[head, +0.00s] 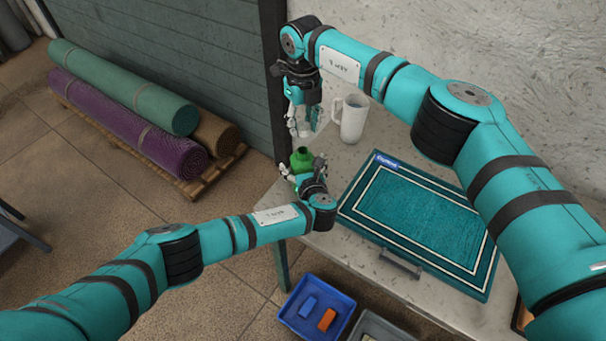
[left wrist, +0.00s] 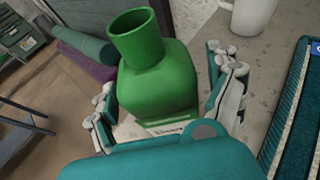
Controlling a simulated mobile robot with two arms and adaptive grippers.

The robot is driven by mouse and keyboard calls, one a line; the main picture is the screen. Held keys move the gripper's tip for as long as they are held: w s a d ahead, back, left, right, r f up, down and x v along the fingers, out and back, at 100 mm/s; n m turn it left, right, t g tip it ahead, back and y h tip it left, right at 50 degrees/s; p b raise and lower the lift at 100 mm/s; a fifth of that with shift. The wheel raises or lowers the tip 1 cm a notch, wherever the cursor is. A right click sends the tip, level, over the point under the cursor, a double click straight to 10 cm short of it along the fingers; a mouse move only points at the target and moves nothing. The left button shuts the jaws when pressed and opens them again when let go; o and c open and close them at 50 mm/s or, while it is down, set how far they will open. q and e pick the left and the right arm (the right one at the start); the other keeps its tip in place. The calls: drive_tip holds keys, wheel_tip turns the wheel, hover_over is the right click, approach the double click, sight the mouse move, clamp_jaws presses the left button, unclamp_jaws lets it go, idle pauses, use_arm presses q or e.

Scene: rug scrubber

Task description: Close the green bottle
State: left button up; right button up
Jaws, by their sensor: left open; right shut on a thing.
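The green bottle (head: 302,158) stands near the left edge of the table. In the left wrist view the bottle (left wrist: 158,80) shows a square body and an open neck with no cap on it. My left gripper (head: 303,170) is open, with its fingers on either side of the bottle; in the left wrist view its fingers (left wrist: 167,102) flank the body, and I cannot tell whether they touch it. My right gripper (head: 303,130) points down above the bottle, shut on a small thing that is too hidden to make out.
A white mug (head: 353,118) stands behind, close to the right gripper. A teal framed mat (head: 415,215) covers much of the table (head: 340,250). A blue bin (head: 317,309) with small blocks is below the table's front. Rolled rugs (head: 125,85) lie on the left.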

sight(303, 150)
use_arm(q)
drive_tip(key=c, duration=1.8)
use_arm(e)
drive_tip(key=shift+f, duration=2.45)
drive_tip(key=shift+f, duration=0.1)
drive_tip(key=shift+f, duration=0.8)
use_arm(q)
clamp_jaws()
use_arm(e)
drive_tip(key=shift+f, duration=0.6)
